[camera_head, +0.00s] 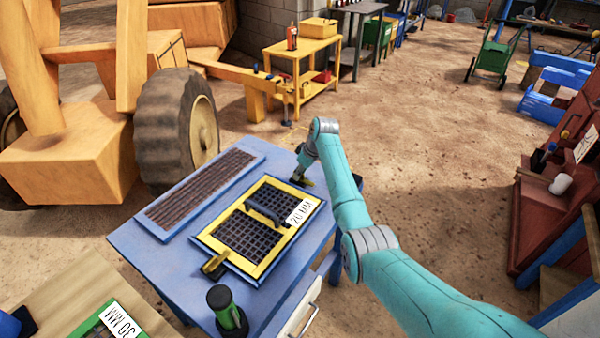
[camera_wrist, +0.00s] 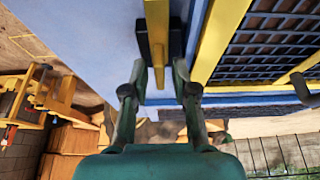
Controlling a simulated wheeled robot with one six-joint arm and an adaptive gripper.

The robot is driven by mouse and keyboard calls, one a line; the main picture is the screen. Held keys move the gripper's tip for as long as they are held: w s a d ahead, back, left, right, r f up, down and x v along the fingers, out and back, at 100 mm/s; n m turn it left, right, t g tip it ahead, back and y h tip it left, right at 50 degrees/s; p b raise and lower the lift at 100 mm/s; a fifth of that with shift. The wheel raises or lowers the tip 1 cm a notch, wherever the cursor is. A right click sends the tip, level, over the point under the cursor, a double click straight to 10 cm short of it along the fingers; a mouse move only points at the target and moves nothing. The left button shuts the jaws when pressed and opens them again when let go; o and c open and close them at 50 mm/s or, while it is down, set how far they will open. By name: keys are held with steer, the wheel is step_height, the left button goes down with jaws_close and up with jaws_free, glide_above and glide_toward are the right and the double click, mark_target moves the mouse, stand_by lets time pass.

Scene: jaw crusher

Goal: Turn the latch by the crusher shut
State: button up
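The screen (camera_head: 262,228) is a dark mesh in a yellow frame marked 20 MM, lying on a blue table (camera_head: 185,262). A latch with a yellow lever (camera_wrist: 158,40) on a black base (camera_wrist: 144,50) sits beside the screen in the wrist view. Its lever lies alongside the frame, not across it. My gripper (camera_wrist: 159,68) is open, with one finger on each side of the lever. I cannot tell whether they touch it. In the head view my gripper (camera_head: 298,176) is at the table's far right corner and partly hides this latch. A second yellow latch (camera_head: 215,265) is at the screen's near corner.
A long rusty grate (camera_head: 202,187) lies left of the screen. A black and green object (camera_head: 226,310) stands at the table's near edge. The big orange machine with a wheel (camera_head: 178,125) is behind left. Sandy ground right of my arm is open.

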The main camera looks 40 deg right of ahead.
jaws_close()
steer(key=shift+f+m, duration=0.1)
steer(key=shift+m, duration=0.3)
steer(key=m+h, duration=0.1)
steer(key=m, duration=0.1)
steer(key=shift+a+m, duration=0.1)
steer(key=shift+m, duration=0.3)
steer(key=m+h, duration=0.2)
steer(key=m, duration=0.2)
steer(key=shift+a+m, duration=0.1)
steer(key=shift+m, duration=0.2)
steer(key=m, duration=0.2)
steer(key=m+g+h, duration=0.1)
steer(key=m, duration=0.1)
steer(key=shift+m+h, duration=0.3)
steer(key=m+g, duration=0.1)
steer(key=m, duration=0.1)
steer(key=m+h, duration=0.1)
steer(key=m, duration=0.2)
steer(key=shift+w+a+g, duration=0.1)
steer(key=shift+g, duration=0.3)
